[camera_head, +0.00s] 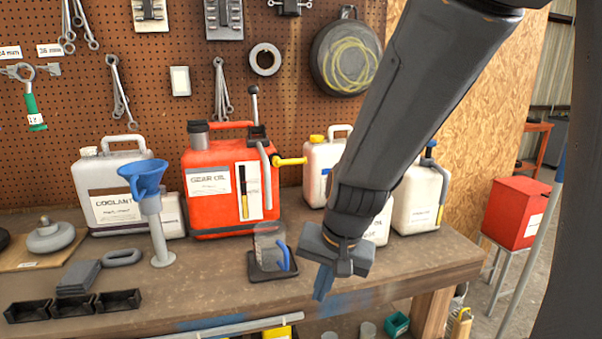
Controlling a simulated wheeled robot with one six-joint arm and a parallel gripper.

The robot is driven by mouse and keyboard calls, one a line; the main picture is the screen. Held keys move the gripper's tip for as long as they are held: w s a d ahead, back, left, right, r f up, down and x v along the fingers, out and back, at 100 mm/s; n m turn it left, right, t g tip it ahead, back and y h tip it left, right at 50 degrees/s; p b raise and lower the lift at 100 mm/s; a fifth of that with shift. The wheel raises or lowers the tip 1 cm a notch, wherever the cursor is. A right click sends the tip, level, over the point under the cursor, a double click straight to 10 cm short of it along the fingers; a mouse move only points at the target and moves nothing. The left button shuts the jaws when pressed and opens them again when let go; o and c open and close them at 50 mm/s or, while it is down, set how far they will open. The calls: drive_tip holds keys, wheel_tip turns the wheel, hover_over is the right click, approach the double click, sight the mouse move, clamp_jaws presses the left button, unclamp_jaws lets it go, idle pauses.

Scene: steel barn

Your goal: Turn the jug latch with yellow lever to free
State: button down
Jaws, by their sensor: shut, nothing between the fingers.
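A red jug labelled GEAR OIL (215,215) stands upright on the bench against the pegboard. A yellow lever (291,161) sticks out to the right from its upper right side, roughly level, beside a grey bent tube (265,165). My gripper (321,292) is shut and empty, pointing down near the bench's front edge. It is below and to the right of the yellow lever in the picture, apart from it. Any latch marking for free or locked is too small to read.
A white COOLANT jug (112,178) and a blue funnel on a stand (148,190) are left of the red jug. A small black tray (272,274) sits in front. White jugs, one with a yellow cap (317,139), stand right, partly behind my arm.

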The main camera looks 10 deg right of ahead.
sight(290, 161)
drive_tip(key=w+a+r+m+t+b, duration=0.1)
drive_tip(key=w+r+m+t+b, duration=0.4)
drive_tip(key=w+m, duration=0.7)
drive_tip(key=w+d+r+m+t+b, duration=0.1)
drive_tip(key=w+r+m, duration=0.3)
drive_tip(key=m, duration=0.5)
drive_tip(key=w+d+r+m+t+h+b, duration=0.1)
drive_tip(key=w+d+r+m+t+b, duration=0.1)
drive_tip(key=r+m, duration=0.5)
drive_tip(key=shift+w+d+r+m+t, duration=0.25)
drive_tip(key=shift+w+d+m+t, duration=0.35)
drive_tip(key=shift+w+m, duration=0.45)
drive_tip(key=f+b+x, duration=0.1)
drive_tip(key=b+x, duration=0.4)
drive_tip(key=x, duration=0.5)
drive_tip(key=shift+w+d+r+p, duration=0.1)
drive_tip(key=shift+r+p, duration=0.9)
drive_tip(key=shift+r, duration=0.15)
drive_tip(key=shift+w+d+r+p, duration=0.1)
drive_tip(key=shift+w+r+p, duration=0.05)
drive_tip(key=shift+r+p, duration=0.95)
